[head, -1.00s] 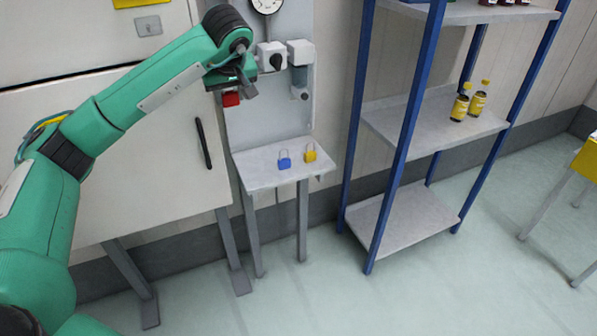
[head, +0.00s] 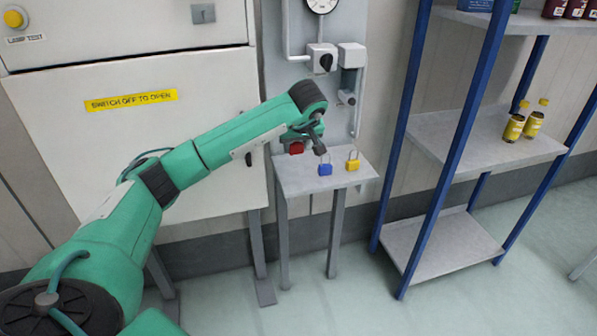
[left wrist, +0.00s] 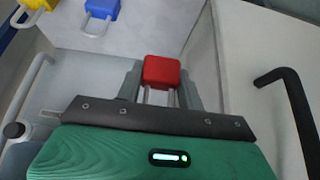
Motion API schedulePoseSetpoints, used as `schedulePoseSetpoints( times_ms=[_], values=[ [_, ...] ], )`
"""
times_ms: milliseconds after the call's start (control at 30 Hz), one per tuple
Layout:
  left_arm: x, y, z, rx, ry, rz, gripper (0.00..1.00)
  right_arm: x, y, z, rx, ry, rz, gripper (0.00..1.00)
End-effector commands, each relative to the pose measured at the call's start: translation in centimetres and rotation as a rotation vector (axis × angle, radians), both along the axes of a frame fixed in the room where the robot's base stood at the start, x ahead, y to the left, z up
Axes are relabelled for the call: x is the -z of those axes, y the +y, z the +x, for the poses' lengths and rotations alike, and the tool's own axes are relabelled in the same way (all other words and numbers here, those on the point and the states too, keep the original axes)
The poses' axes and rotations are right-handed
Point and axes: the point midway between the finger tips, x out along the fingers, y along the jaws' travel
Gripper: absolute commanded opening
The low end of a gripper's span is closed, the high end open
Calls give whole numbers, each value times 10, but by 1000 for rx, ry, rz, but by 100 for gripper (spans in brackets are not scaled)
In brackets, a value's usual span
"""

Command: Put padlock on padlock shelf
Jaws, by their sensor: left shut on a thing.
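The red padlock (left wrist: 162,72) is between the fingers of my left gripper (left wrist: 160,92) in the left wrist view, with its shackle toward the palm. In the head view my left gripper (head: 312,141) is shut on the red padlock (head: 296,148), at the back left part of the small grey padlock shelf (head: 300,182). I cannot tell whether the padlock touches the shelf. A blue padlock (head: 325,169) and a yellow padlock (head: 352,164) stand upright on the shelf to its right. My right gripper is not in view.
A white cabinet (head: 150,130) with a black handle stands left of the shelf. Switch boxes (head: 322,58) and a gauge are on the panel above. A blue-framed rack (head: 455,150) with yellow bottles (head: 514,128) stands to the right. The shelf's front part is bare.

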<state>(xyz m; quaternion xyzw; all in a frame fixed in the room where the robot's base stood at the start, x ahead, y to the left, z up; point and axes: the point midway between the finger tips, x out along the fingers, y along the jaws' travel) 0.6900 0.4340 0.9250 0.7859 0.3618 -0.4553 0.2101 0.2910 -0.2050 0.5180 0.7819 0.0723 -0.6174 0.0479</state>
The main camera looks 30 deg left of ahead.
Motion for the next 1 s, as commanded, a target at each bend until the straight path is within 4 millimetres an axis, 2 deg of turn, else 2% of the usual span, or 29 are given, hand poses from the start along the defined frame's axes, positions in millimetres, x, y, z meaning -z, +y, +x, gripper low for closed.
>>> schedulePoseSetpoints(
  times_ms=[33,133,433,633,1000],
  values=[
    [15,0,-1,0,4,-1,14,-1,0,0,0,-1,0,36],
    [33,0,-1,0,2,-1,14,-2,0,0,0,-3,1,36],
    [58,0,0,0,1,0,14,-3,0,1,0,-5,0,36],
    [87,-1,-1,0,2,0,14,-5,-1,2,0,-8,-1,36],
    [93,0,0,0,-1,1,14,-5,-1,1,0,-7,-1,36]
  ],
)
